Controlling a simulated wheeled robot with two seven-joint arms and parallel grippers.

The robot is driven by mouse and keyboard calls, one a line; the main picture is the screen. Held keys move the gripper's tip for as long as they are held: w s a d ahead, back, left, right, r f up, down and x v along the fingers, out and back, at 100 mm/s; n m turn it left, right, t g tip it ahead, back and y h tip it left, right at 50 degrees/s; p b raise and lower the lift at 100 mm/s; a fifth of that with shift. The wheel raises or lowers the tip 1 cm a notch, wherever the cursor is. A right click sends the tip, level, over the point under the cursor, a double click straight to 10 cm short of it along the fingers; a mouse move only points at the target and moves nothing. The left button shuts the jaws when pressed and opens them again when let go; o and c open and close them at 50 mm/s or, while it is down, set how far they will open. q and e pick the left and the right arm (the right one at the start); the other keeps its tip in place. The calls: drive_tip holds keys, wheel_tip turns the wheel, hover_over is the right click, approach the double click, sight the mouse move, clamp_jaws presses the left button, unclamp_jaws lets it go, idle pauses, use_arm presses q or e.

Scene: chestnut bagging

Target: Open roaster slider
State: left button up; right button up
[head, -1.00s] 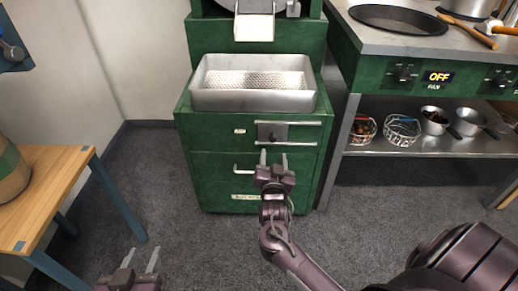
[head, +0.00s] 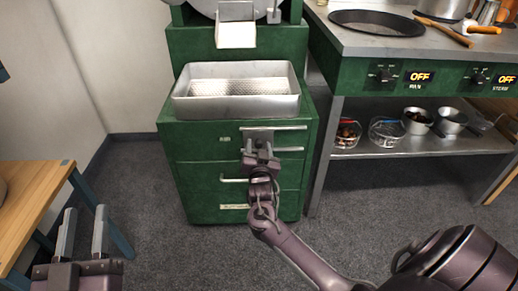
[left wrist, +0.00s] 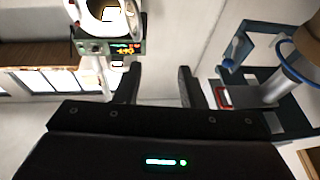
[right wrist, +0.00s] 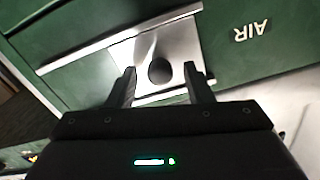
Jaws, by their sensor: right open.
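The roaster slider is a metal plate with a round dark knob, set between two metal rails on the green cabinet front. In the head view the slider (head: 258,135) is partly hidden by my right gripper (head: 261,150). In the right wrist view the slider plate (right wrist: 187,42) and its knob (right wrist: 159,71) lie ahead of my right gripper (right wrist: 160,85), which is open. The knob appears between its fingertips; I cannot tell whether they touch it. My left gripper (head: 83,232) is open and empty at the lower left, and it also shows in the left wrist view (left wrist: 158,80).
The green roaster cabinet (head: 184,177) carries a metal tray (head: 180,103) on top and a lower drawer handle (head: 232,180). A steel-topped counter (head: 355,48) with a shelf of bowls stands to the right. A wooden table (head: 38,185) stands left. The floor between is clear.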

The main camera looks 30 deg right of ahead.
sight(272, 139)
use_arm(q)
drive_tip(key=shift+r, duration=0.15)
use_arm(e)
drive_tip(key=shift+c, duration=0.5)
clamp_jaws()
drive_tip(key=shift+d, duration=0.1)
